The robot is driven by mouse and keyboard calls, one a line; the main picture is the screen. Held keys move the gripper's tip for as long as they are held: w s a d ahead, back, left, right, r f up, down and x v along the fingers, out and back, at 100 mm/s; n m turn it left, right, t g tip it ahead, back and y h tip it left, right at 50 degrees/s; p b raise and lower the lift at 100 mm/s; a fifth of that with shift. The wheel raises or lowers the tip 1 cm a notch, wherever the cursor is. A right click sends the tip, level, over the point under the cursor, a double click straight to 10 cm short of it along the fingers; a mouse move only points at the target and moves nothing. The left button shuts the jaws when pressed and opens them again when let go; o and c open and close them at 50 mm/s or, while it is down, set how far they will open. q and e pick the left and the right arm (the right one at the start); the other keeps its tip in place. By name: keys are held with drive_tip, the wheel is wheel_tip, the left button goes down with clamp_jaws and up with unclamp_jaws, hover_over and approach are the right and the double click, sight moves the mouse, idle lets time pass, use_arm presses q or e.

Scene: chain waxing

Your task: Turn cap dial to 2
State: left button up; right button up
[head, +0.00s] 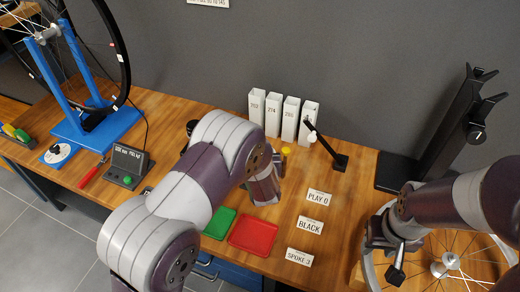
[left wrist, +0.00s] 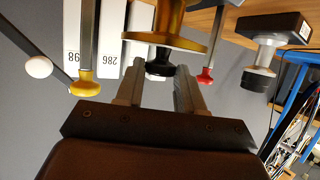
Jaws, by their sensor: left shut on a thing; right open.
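In the left wrist view, which sees the scene upside down, my left gripper (left wrist: 158,82) is shut on a black knob (left wrist: 164,62). The knob sits on a gold-coloured round body with a wide rim (left wrist: 168,38), apparently the cap dial. I cannot read any number on it. In the head view my left arm hides this part and the gripper's fingers. My right gripper (head: 394,245) is open above the spoked wheel at the right.
A yellow knob (left wrist: 86,82) and a red knob (left wrist: 205,76) stand on either side of the gold body. White boxes (head: 273,115) stand behind.

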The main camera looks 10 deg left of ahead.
use_arm(q)
drive_tip(key=shift+w+d+n+g+y+p, duration=0.1)
drive_tip(key=shift+d+n+g+y+p, duration=0.15)
drive_tip(key=shift+n+g+y+p, duration=0.6)
drive_tip(key=shift+w+d+n+g+y+p, duration=0.15)
drive_tip(key=shift+n+y+p, duration=0.3)
drive_tip(key=shift+n+y, duration=0.85)
drive_tip(key=o, duration=1)
